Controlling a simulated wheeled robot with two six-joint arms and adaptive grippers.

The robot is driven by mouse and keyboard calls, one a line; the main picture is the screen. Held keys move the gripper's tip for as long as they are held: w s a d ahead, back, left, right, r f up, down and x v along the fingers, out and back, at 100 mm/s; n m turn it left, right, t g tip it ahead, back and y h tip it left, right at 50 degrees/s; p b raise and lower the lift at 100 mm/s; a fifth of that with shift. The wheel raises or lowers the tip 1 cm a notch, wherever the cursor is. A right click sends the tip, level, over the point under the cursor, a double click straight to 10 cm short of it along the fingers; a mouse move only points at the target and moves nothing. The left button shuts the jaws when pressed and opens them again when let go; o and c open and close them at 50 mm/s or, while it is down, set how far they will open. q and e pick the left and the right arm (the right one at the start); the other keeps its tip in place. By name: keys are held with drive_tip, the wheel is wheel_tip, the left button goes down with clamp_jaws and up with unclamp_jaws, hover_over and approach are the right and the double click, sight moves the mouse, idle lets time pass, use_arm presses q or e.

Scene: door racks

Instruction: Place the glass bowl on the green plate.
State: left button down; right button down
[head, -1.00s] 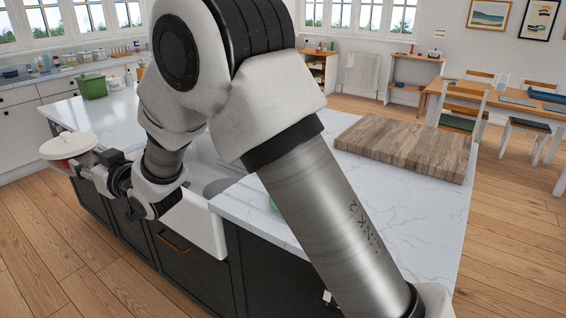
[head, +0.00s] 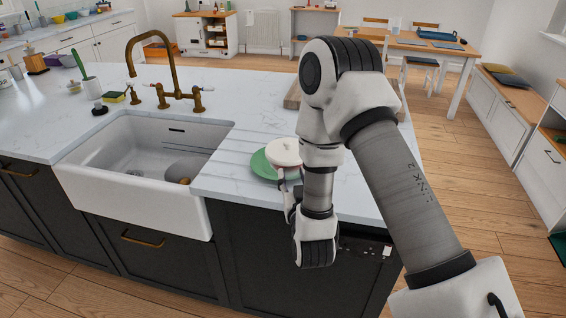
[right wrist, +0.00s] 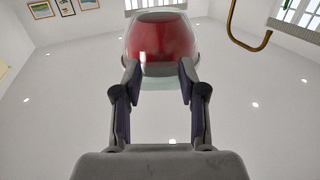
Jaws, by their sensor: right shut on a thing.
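The glass bowl (head: 285,150) shows a pale, cream top in the head view. In the right wrist view the bowl (right wrist: 157,42) looks red with a clear glassy rim. My right gripper (right wrist: 159,75) is shut on the bowl, one finger on each side. The green plate (head: 261,166) lies on the counter right of the sink. The bowl is in front of or above the plate's right part and hides some of it. I cannot tell whether they touch. My left gripper is not in view.
A white sink (head: 150,150) is set into the marble counter left of the plate, with a brass faucet (head: 165,75) behind it. A wooden board (head: 293,97) lies beyond, partly hidden by my right arm.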

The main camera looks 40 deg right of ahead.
drive_tip(key=w+d+f+p, duration=0.1)
drive_tip(key=w+f, duration=0.1)
drive_tip(key=w, duration=0.1)
drive_tip(key=w+d+f, duration=0.2)
drive_tip(key=w, duration=0.2)
drive_tip(key=w+d+f+p, duration=0.1)
drive_tip(key=w+d+f, duration=0.1)
drive_tip(key=w, duration=0.2)
drive_tip(key=shift+d+f+p, duration=0.15)
drive_tip(key=shift+f+p, duration=0.15)
drive_tip(key=shift+f, duration=0.05)
drive_tip(key=shift+w+d+f, duration=0.1)
drive_tip(key=shift+f, duration=0.05)
drive_tip(key=c, duration=1.1)
unclamp_jaws()
drive_tip(key=shift+f, duration=0.15)
drive_tip(key=o, duration=0.4)
drive_tip(key=shift+o, duration=0.2)
